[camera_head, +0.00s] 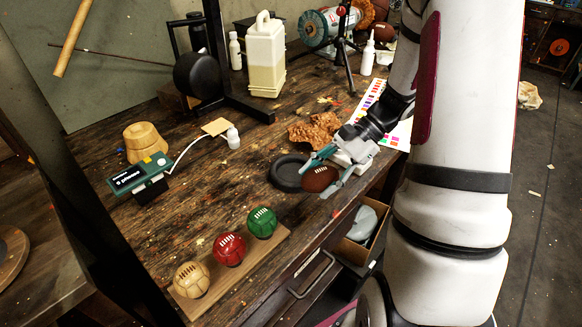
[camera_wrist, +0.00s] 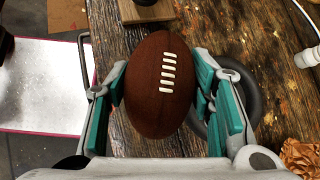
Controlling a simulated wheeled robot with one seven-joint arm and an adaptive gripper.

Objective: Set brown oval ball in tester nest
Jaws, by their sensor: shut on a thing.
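My gripper (camera_head: 322,178) is shut on the brown oval ball (camera_head: 318,180), which has white laces. In the wrist view the ball (camera_wrist: 160,85) sits between the two teal-padded fingers, laces facing the camera. The ball is held near the table's front edge, just right of a black round ring-like dish (camera_head: 283,177), which looks like the nest. In the wrist view this dish (camera_wrist: 252,92) shows behind the right finger, partly hidden. I cannot tell how high the ball is above the table.
Tan, red (camera_head: 229,249) and green balls stand on a wooden board (camera_head: 262,256) at the front. A green gauge (camera_head: 140,173) with a cable lies at left. Brown leather scraps (camera_head: 313,132) lie behind the dish. The table between board and dish is clear.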

